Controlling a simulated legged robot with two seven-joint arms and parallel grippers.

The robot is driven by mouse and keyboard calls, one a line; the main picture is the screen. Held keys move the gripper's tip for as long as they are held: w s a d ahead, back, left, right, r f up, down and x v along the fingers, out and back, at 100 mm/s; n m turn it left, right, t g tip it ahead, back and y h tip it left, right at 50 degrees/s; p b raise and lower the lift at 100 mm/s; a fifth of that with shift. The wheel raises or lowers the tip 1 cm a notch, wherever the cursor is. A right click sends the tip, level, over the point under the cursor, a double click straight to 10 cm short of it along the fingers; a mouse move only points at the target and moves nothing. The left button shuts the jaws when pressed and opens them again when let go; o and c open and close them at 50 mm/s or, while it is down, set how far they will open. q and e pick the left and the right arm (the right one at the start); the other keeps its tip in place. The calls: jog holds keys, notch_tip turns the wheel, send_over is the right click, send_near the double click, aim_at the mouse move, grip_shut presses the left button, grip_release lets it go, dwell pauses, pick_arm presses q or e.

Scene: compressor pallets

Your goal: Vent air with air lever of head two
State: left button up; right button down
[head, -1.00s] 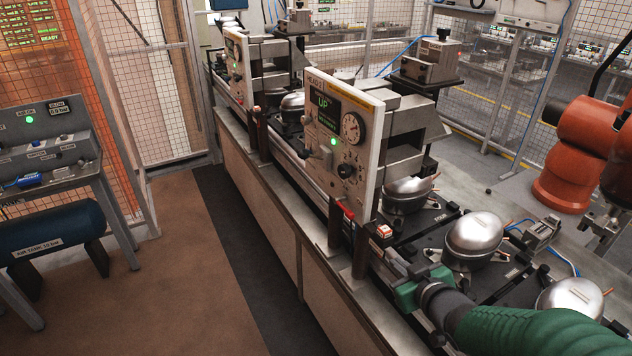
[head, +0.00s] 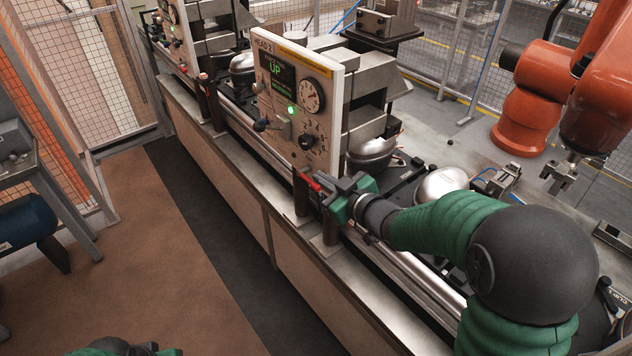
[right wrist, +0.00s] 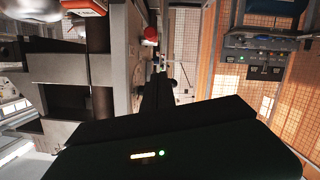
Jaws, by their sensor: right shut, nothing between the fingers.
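The head two panel (head: 301,98) stands upright on the line, with a display reading UP, a green light, a gauge and a dial. A dark-knobbed lever (head: 262,125) sticks out at its lower left. A red handle (head: 312,183) is below the panel's lower right corner; I cannot tell which of these is the air lever. My right gripper (head: 326,187) is shut and empty beside the red handle; contact is unclear. In the right wrist view its dark fingers (right wrist: 156,92) point towards a red knob (right wrist: 150,36). Part of my left gripper (head: 122,348) shows at the bottom edge.
Silver compressors (head: 440,184) sit on pallets behind my right arm. Dark posts (head: 301,193) rise from the line's front rail near my gripper. An orange robot arm (head: 530,108) stands at the right. The brown floor (head: 170,270) in front of the line is open.

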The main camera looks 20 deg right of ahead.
aim_at(317, 189)
jog(key=w+f, duration=0.4)
jog(key=shift+f, duration=0.35)
jog(key=f+b, duration=0.1)
jog(key=b, duration=0.2)
jog(key=f+t+b, duration=0.1)
jog(key=b, duration=0.2)
jog(key=shift+s+d+f+t, duration=0.1)
jog(key=shift+s+f+t, duration=0.1)
jog(key=shift+f+t, duration=0.15)
jog(key=shift+r, duration=0.15)
